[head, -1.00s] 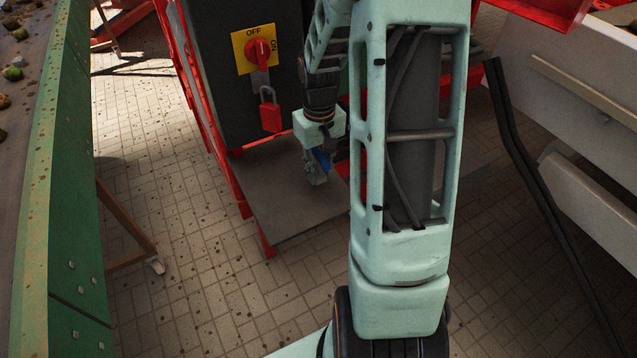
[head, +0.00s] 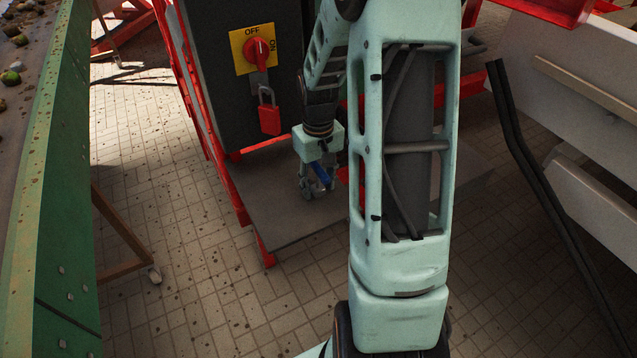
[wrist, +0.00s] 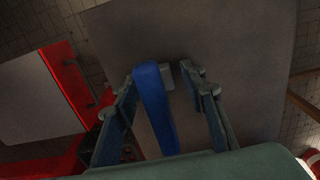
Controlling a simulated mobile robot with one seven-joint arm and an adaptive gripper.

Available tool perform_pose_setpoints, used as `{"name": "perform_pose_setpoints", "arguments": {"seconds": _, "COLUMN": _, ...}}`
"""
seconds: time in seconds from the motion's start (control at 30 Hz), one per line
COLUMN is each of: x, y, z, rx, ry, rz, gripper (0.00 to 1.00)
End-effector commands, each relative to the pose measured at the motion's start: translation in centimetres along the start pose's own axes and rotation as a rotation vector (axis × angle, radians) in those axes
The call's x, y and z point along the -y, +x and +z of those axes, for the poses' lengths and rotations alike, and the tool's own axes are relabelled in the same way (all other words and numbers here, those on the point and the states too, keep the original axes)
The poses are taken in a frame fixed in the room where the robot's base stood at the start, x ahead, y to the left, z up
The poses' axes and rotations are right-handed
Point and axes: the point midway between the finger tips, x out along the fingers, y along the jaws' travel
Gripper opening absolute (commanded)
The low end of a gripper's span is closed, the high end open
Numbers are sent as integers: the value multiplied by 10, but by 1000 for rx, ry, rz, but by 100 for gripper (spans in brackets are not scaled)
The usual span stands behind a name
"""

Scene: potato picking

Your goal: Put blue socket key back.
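The blue socket key (head: 320,172) is between the fingers of my gripper (head: 317,192), over the grey shelf (head: 262,205) below the switch box. In the wrist view the key (wrist: 156,108) runs lengthwise between the spread fingers of my gripper (wrist: 168,84), close to the left finger. A gap shows between it and the right finger. A small grey block (wrist: 168,76) shows beside the key's far end. Whether the key rests on the shelf or stands in something, I cannot tell.
A dark switch box with a yellow-and-red rotary switch (head: 258,50) and a red padlock (head: 268,112) stands behind the shelf. A green conveyor side (head: 50,180) is at left. Black rails (head: 540,185) are at right. Tiled floor lies between.

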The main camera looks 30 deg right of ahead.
Motion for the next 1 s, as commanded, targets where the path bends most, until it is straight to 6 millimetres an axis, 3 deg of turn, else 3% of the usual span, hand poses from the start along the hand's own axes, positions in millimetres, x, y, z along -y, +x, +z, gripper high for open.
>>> {"name": "perform_pose_setpoints", "arguments": {"seconds": 0.27, "x": 0, "y": -5, "z": 0, "rx": -2, "ry": 0, "rz": 1, "gripper": 38}}
{"name": "perform_pose_setpoints", "arguments": {"seconds": 0.37, "x": 0, "y": -19, "z": -1, "rx": -3, "ry": 1, "rz": 1, "gripper": 38}}
{"name": "perform_pose_setpoints", "arguments": {"seconds": 0.7, "x": 0, "y": -91, "z": -1, "rx": -5, "ry": 1, "rz": 2, "gripper": 38}}
{"name": "perform_pose_setpoints", "arguments": {"seconds": 1.0, "x": 0, "y": -121, "z": 0, "rx": -1, "ry": 0, "rz": 0, "gripper": 38}}
